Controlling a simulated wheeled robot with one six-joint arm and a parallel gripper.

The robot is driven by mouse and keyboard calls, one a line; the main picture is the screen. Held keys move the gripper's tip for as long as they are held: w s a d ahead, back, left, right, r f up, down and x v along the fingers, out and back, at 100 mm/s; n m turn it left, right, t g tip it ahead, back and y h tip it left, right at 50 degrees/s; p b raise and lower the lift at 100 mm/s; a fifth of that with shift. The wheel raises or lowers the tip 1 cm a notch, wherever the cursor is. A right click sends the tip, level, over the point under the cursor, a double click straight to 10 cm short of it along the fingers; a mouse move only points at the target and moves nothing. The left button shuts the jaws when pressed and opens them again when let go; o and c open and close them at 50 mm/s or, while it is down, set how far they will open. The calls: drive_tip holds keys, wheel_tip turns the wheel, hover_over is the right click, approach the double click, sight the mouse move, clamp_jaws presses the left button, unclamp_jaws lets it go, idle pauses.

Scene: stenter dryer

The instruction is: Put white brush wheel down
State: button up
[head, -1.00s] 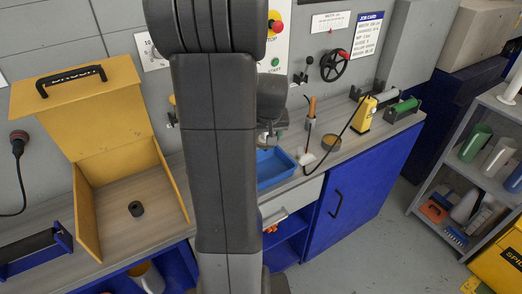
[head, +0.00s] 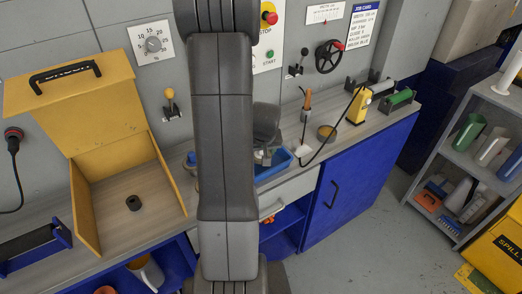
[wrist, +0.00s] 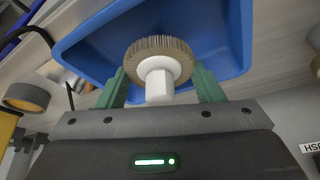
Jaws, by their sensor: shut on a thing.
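My gripper (wrist: 160,80) has two green fingers, shut on the white brush wheel (wrist: 157,90). The wheel has a white hub and a ring of tan bristles. In the wrist view it shows in front of the blue tray (wrist: 220,35), within the tray's outline. Whether it touches the tray floor I cannot tell. In the head view my gripper (head: 268,156) is low over the blue tray (head: 288,165) on the bench, and my arm covers part of both. The wheel cannot be made out there.
A small round pot (head: 326,132), a soldering-type tool (head: 305,105) with a cable, and a yellow device (head: 358,107) stand right of the tray. A grey shelf (head: 470,130) is far right.

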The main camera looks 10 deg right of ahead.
drive_tip(key=shift+f+b, duration=0.2)
drive_tip(key=shift+b, duration=0.1)
drive_tip(key=o, duration=1.1)
drive_tip(key=shift+r, duration=0.1)
drive_tip(key=shift+r+p, duration=0.3)
drive_tip(key=shift+r, duration=0.05)
drive_tip(key=v, duration=1.1)
drive_tip(key=shift+s+r+b, duration=0.15)
drive_tip(key=shift+r+b, duration=0.15)
drive_tip(key=shift+b, duration=0.05)
